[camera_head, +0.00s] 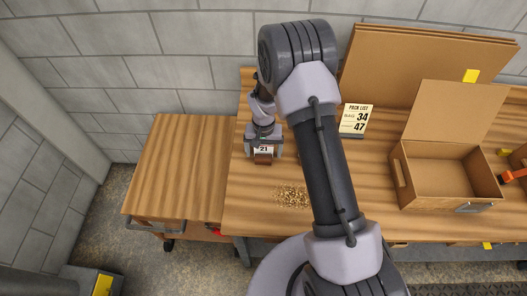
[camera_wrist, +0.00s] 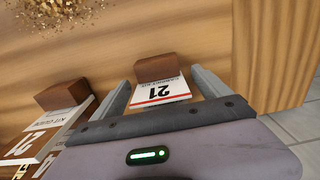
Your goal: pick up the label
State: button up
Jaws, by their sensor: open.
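A small white label card reading 21 (camera_head: 263,149) stands on the wooden table, with a red-brown wooden block (camera_head: 263,158) at its foot. In the wrist view the label (camera_wrist: 162,92) appears upside down against its block (camera_wrist: 156,67). My gripper (camera_head: 263,143) is open above the label. In the wrist view its two fingers lie on either side of the label, with visible gaps.
Another card (camera_wrist: 42,140) with a brown block (camera_wrist: 62,94) stands close by on the left in the wrist view. Wood-coloured crumbs (camera_head: 292,197) lie on the table. A pack list sign (camera_head: 355,119) and an open cardboard box (camera_head: 452,160) stand to the right.

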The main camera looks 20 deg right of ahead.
jog(key=c, duration=1.4)
